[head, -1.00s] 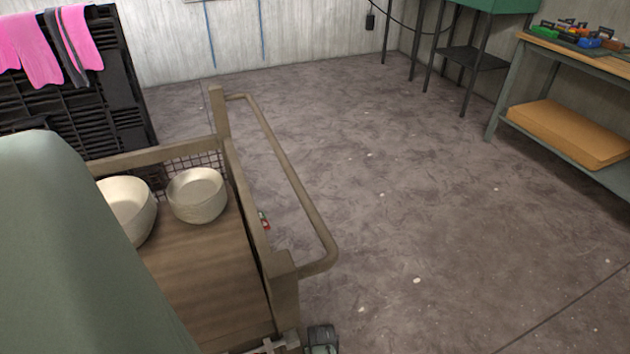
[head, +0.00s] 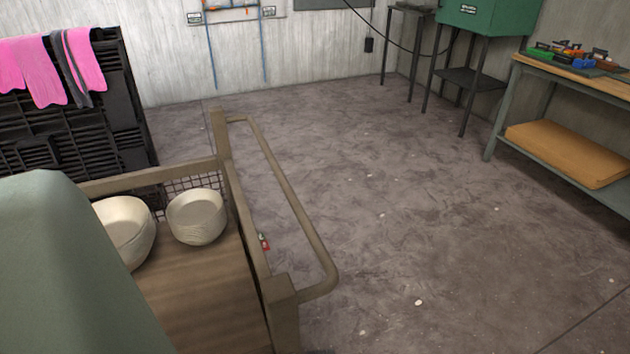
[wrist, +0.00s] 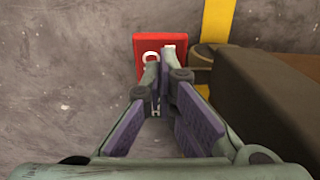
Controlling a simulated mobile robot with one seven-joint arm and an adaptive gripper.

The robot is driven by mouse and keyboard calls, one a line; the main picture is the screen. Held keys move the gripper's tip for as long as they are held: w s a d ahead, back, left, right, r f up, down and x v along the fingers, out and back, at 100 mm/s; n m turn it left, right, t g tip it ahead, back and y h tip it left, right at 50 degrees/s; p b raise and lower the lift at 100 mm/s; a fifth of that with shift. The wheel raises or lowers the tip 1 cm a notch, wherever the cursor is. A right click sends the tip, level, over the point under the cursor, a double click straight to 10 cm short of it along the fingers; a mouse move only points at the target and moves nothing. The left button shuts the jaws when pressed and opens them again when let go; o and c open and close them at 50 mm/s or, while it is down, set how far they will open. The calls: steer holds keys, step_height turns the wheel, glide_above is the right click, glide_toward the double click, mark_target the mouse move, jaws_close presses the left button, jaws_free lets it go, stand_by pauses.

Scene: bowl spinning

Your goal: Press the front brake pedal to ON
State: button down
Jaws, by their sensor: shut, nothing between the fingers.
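A red pedal (wrist: 178,39) with white marks, one ring-shaped, is at the top middle of the wrist view. It sits low beside a brown cart beam. My gripper (wrist: 161,62) is shut and empty, its purple-padded fingers pointing at the pedal. The fingertips overlap the pedal's lower part in the picture. I cannot tell whether they touch it. In the head view, a small red part (head: 265,242) shows at the cart's outer side; I cannot tell if it is the same pedal. My gripper is out of the head view.
The cart (head: 225,190) carries two stacks of pale bowls (head: 196,217) and has a long side handle (head: 290,190). A dark beam (wrist: 250,100) stands close right of my fingers. A workbench (head: 560,160) stands at the far right. The floor (head: 430,230) between is clear.

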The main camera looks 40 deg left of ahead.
steer(key=shift+f+b, duration=0.85)
steer(key=shift+f, duration=0.3)
stand_by(0.5)
steer(key=shift+s+f+b, duration=0.25)
steer(key=shift+f+b, duration=1.05)
stand_by(0.8)
steer(key=shift+r, duration=0.15)
step_height(320, 180, up, 2)
steer(key=p, duration=0.3)
steer(key=shift+s+d+r+p, duration=0.1)
steer(key=shift+d+r+p, duration=0.05)
steer(key=shift+p, duration=0.25)
steer(key=r+p, duration=0.2)
steer(key=r, duration=0.1)
steer(key=r+p, duration=0.1)
steer(key=p, duration=0.1)
steer(key=shift+w+r, duration=0.2)
steer(key=shift+w, duration=0.1)
